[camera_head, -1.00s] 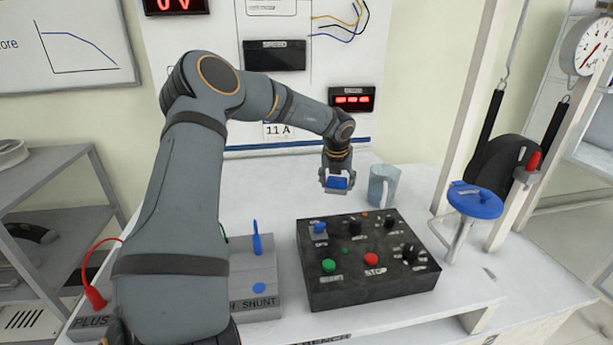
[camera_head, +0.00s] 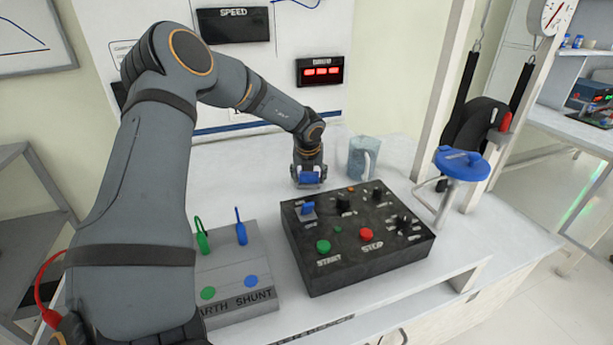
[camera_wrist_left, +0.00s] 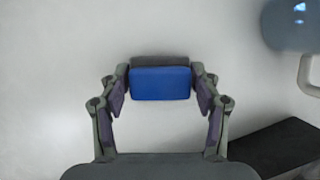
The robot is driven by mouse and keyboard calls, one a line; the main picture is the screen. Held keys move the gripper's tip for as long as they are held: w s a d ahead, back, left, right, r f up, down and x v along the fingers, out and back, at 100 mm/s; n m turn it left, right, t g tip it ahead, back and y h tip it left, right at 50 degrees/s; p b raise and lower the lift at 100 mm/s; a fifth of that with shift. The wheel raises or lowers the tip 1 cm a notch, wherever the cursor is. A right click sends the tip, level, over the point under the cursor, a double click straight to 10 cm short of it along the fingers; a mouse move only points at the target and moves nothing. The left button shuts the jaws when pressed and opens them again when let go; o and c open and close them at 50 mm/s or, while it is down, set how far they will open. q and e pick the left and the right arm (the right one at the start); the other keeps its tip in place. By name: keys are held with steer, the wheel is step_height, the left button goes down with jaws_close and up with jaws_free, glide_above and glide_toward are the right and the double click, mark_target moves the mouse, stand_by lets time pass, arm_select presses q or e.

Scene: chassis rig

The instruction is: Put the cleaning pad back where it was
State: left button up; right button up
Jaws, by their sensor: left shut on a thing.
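The cleaning pad (camera_wrist_left: 160,83) is a small block, blue with a dark grey layer along one side. In the left wrist view it sits between the two fingertips of my left gripper (camera_wrist_left: 161,80), which is shut on it. In the head view the blue pad (camera_head: 309,177) shows in my left gripper (camera_head: 309,182), low over the white bench top behind the black control box. I cannot tell whether the pad touches the bench. My right gripper is not in view.
The black control box (camera_head: 358,238) with buttons and knobs stands just in front of the gripper. A grey-blue mug (camera_head: 362,158) stands close on the right. The grey shunt box (camera_head: 232,272) is at left front.

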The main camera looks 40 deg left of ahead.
arm_select(q)
steer(key=shift+a+f, duration=0.15)
steer(key=shift+f, duration=0.05)
steer(key=o, duration=0.7)
steer(key=shift+a, duration=0.1)
steer(key=o, duration=0.4)
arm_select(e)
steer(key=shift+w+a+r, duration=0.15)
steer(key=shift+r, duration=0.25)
arm_select(q)
steer(key=shift+r, duration=0.1)
steer(key=shift+r, duration=0.15)
steer(key=v, duration=1.2)
steer(key=shift+p, duration=0.35)
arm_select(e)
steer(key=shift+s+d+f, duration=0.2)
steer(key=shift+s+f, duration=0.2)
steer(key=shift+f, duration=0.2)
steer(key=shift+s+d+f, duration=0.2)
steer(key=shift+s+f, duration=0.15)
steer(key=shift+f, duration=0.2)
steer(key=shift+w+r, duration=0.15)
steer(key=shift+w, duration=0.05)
